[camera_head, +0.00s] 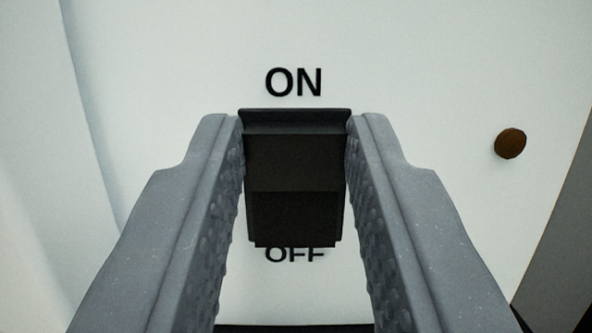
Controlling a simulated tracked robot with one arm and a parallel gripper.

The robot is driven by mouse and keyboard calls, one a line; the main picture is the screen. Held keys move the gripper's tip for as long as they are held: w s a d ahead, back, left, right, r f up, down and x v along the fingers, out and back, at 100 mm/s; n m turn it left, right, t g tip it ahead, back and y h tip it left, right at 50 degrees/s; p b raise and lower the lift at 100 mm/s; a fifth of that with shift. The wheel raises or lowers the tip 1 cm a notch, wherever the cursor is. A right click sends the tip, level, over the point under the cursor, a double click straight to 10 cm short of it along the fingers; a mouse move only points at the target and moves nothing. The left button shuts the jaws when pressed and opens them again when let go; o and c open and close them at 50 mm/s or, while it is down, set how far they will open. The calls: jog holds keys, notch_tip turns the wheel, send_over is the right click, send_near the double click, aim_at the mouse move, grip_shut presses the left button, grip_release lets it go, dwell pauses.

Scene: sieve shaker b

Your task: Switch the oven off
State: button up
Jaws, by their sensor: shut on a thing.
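A black rocker switch (297,170) is set on a white panel, in the middle of the head camera view. The word ON is printed above it and OFF below it; the switch's lower end overlaps the top of the OFF letters. My gripper (297,125) has its two grey textured fingers on the left and right sides of the switch, shut on it. The fingertips meet the switch near its upper edge. Which way the switch is set is hard to tell from this angle.
The white oven panel (440,60) fills most of the view. A small brown round knob or button (510,143) is on the panel to the right. The panel's edge shows at the lower right, with a grey area beyond it.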

jog(key=o, duration=1)
jog(key=shift+s, duration=0.1)
jog(key=p+v, duration=0.3)
jog(key=v, duration=1)
jog(key=shift+s+f, duration=0.15)
jog(key=shift+s, duration=0.2)
